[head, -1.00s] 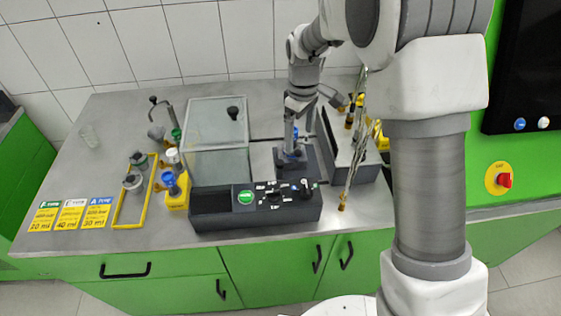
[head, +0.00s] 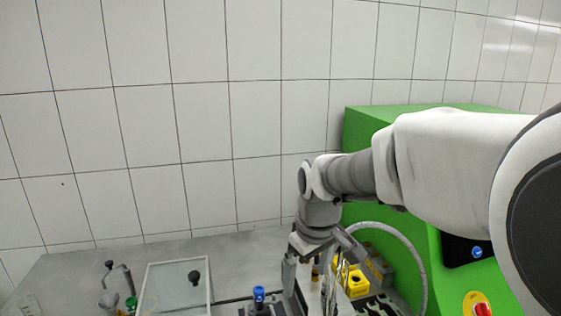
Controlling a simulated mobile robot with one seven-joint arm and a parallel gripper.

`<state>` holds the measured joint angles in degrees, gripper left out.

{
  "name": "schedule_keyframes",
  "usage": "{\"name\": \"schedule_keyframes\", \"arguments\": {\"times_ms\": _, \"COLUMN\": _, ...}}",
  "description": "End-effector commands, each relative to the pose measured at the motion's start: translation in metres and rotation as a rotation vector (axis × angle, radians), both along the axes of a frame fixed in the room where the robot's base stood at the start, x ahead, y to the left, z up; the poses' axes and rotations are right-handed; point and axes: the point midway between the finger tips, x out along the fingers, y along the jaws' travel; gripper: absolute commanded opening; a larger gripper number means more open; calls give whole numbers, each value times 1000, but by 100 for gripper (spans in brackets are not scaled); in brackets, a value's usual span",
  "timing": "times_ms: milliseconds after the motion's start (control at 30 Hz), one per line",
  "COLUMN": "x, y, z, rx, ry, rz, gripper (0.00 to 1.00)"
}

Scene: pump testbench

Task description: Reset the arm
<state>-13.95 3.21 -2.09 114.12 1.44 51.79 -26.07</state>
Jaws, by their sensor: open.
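My gripper (head: 312,272) hangs from my arm at the lower middle of the head view, over the back part of the bench. Its fingers are spread apart and I see nothing between them. A blue-topped part (head: 258,294) stands just left of the gripper, apart from it as far as I can tell. My arm comes in from the right side, bent at the wrist, with its white links in front of the green cabinet.
A clear-lidded box (head: 174,289) with a black knob stands on the grey bench (head: 75,268), left of the gripper. A metal stand (head: 120,272) is further left. Yellow parts (head: 355,283), a grey hose (head: 412,255) and a green cabinet (head: 365,125) with a red button (head: 482,309) lie right.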

Motion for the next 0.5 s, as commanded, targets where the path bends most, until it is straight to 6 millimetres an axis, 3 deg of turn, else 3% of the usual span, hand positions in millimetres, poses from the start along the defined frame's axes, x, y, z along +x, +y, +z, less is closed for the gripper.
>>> {"name": "schedule_keyframes", "arguments": {"times_ms": 200, "x": -49, "y": -34, "z": 36, "rx": 45, "ry": -80, "rz": -180, "gripper": 98}}
{"name": "schedule_keyframes", "arguments": {"times_ms": 500, "x": -120, "y": -69, "z": 56, "rx": 105, "ry": -186, "rz": -417, "gripper": 98}}
